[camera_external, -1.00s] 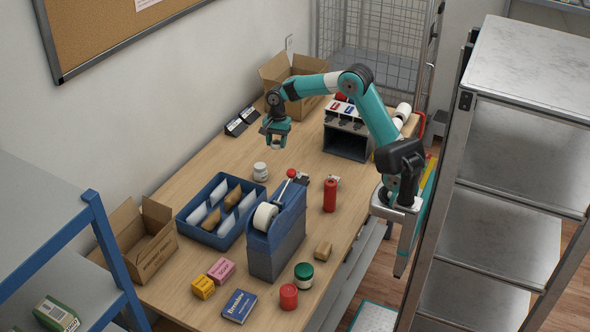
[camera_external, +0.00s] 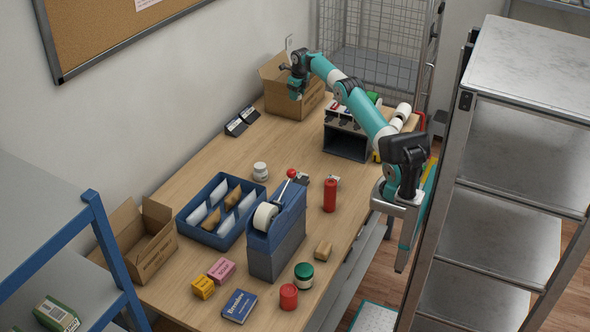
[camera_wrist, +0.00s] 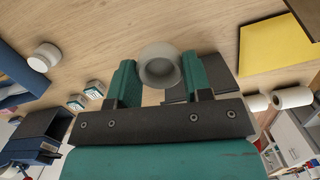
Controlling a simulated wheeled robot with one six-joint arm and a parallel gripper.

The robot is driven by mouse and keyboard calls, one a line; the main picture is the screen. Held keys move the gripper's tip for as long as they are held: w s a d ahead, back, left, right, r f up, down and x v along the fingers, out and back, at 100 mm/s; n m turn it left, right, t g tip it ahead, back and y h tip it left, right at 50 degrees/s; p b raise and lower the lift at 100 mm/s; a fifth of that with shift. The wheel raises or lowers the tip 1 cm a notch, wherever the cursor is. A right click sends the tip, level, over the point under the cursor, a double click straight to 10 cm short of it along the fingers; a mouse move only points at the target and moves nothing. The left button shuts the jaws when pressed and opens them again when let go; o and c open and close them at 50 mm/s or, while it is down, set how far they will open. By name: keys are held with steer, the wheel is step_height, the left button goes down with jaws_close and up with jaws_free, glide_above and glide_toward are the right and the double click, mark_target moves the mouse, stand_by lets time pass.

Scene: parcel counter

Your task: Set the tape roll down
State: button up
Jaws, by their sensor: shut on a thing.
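The tape roll (camera_wrist: 160,66) is a pale grey-white ring. In the wrist view it sits between the two green fingers of my gripper (camera_wrist: 159,82), which is shut on it. In the external view my gripper (camera_external: 297,91) hangs at the far end of the counter (camera_external: 205,160), in front of or over the open cardboard box there; I cannot tell which. The roll is too small to make out clearly in that view. The wrist view shows wood counter surface beyond the roll.
An open cardboard box (camera_external: 283,103) stands at the far end, with a dark sorter (camera_external: 347,142) to its right. A white jar (camera_external: 260,171), blue tray (camera_external: 190,224) and tape dispenser (camera_external: 277,245) stand nearer. The counter's middle is mostly clear. The wrist view shows a yellow flat item (camera_wrist: 278,42).

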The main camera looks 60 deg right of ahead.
steer(key=b, duration=0.2)
glide_above(298, 136)
steer(key=shift+m, duration=0.4)
step_height(298, 136, down, 15)
steer(key=shift+s+f, duration=0.1)
steer(key=shift+s, duration=0.05)
steer(key=shift+f+p, duration=0.5)
steer(key=shift+f, duration=1.9)
steer(key=shift+f, duration=0.2)
steer(key=o, duration=1)
steer(key=shift+c, duration=0.2)
